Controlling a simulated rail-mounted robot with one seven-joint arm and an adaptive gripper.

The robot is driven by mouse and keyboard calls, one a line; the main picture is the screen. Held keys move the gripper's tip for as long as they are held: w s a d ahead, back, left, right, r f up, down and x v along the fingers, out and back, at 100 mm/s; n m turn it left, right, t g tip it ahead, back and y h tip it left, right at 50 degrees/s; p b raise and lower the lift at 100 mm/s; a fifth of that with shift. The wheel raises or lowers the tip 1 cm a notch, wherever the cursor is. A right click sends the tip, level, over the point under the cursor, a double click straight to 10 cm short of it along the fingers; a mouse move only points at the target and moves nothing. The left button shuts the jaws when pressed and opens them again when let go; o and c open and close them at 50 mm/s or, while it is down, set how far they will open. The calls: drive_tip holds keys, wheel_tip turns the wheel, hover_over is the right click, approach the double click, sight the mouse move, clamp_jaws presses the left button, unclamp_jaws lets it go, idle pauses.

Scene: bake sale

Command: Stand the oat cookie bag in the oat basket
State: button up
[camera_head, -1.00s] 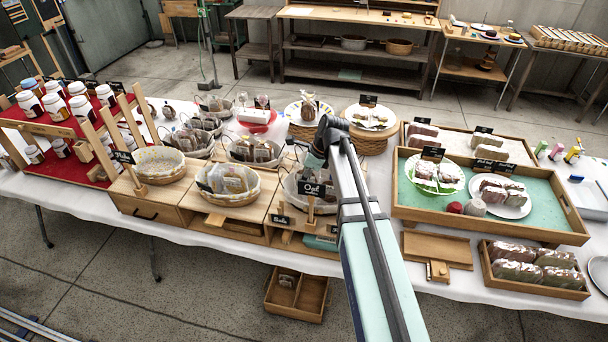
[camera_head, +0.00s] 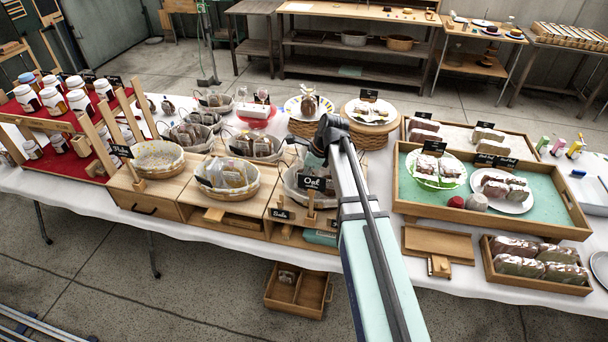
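The oat basket (camera_head: 292,186) is a pale-lined wicker basket near the middle of the table's front, behind a small black "Oat" sign (camera_head: 311,183) on a wooden post. My arm covers its right side. My arm rises from the bottom of the picture to a dark joint above the basket's back right, then bends down behind itself toward the basket. My gripper's fingers are hidden behind the arm and the sign. I cannot pick out the oat cookie bag or tell whether it is held.
A lined basket with bags (camera_head: 224,193) stands left of the oat basket, and a pale-lined basket (camera_head: 158,173) farther left. A bagged item stands on a plate (camera_head: 290,107) behind. A wooden tray with a green base (camera_head: 408,195) lies right of my arm.

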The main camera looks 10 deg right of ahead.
drive_tip(key=shift+f, duration=0.4)
drive_tip(key=o, duration=0.9)
wheel_tip(320, 180, up, 10)
drive_tip(key=p, duration=0.8)
drive_tip(key=shift+r, duration=1.1)
